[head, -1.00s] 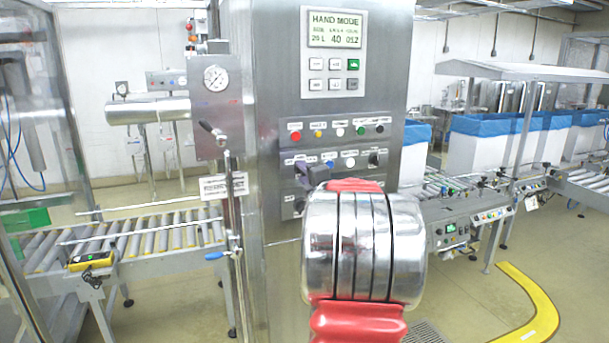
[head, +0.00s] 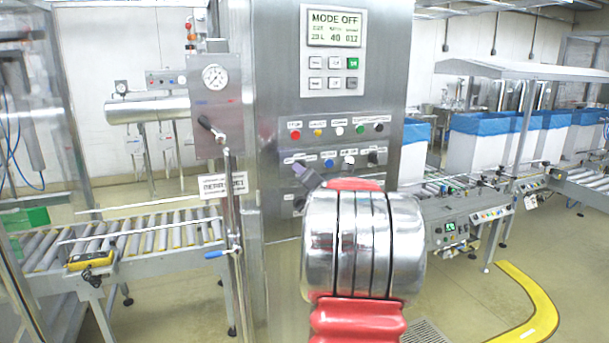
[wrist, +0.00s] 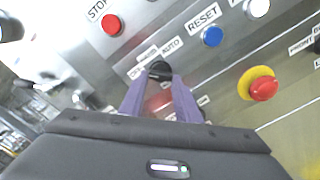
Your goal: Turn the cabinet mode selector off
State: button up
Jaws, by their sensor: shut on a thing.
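The cabinet (head: 275,80) stands in front of me, and its display (head: 335,28) reads MODE OFF. In the wrist view the black mode selector knob (wrist: 160,70) sits on the panel with labels around it, one reading AUTO. My gripper (wrist: 165,80) has its purple fingers shut on the knob's sides. In the head view my gripper (head: 311,180) shows as a purple finger at the panel's lower row, turned at a slant. My arm hides the lower panel and most of the knob there.
Near the knob are a red button (wrist: 112,25), a blue reset button (wrist: 212,36) and a red emergency stop (wrist: 263,88) on a yellow base. A lever (head: 212,128) stands left of the panel. Roller conveyors (head: 150,238) run on both sides.

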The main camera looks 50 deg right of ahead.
jog(key=shift+f, duration=0.4)
jog(key=o, duration=1)
jog(key=shift+r, duration=0.25)
jog(key=shift+o, duration=0.2)
jog(key=v, duration=1.4)
jog(key=shift+w+f, duration=0.1)
jog(key=shift+w, duration=0.05)
